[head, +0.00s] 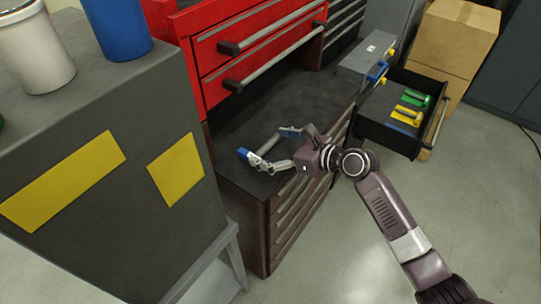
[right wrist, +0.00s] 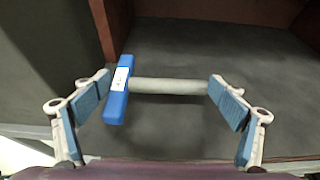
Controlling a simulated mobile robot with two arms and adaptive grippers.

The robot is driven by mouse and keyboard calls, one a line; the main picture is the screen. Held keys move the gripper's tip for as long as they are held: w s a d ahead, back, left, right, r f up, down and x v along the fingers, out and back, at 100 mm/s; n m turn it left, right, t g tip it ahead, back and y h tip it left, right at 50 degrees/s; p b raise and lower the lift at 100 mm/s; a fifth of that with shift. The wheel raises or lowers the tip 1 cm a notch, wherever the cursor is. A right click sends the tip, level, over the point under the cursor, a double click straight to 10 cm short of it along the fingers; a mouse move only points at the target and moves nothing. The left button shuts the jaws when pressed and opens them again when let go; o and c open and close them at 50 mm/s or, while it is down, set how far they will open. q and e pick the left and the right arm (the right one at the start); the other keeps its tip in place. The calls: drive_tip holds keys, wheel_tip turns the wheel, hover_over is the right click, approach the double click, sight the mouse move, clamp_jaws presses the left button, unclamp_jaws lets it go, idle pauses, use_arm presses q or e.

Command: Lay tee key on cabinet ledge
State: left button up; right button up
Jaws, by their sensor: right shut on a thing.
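The tee key has a blue crossbar (head: 244,154) and a grey shaft. In the right wrist view its crossbar (right wrist: 118,92) is at the left and its shaft (right wrist: 168,86) runs level to the right. My right gripper (head: 270,143) holds the key lengthwise, one finger at the crossbar and the other at the shaft's far end. The cabinet ledge (head: 285,108) is a flat dark grey top below red drawers, and it also shows in the right wrist view (right wrist: 215,50). The key is over the ledge's front left part; I cannot tell whether it touches. My left gripper is not in view.
Red drawers (head: 262,45) with bar handles overhang the ledge. An open black drawer (head: 385,128) with green and yellow tools juts out at the right. A grey cabinet (head: 95,190) with a white bucket (head: 33,50) and a blue container (head: 117,28) stands at the left.

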sight(270, 157)
drive_tip(key=shift+f, duration=2.1)
drive_tip(key=shift+f, duration=0.1)
drive_tip(key=o, duration=1.1)
drive_tip(key=b+v, duration=0.1)
drive_tip(key=v, duration=1.1)
drive_tip(key=shift+s, duration=0.1)
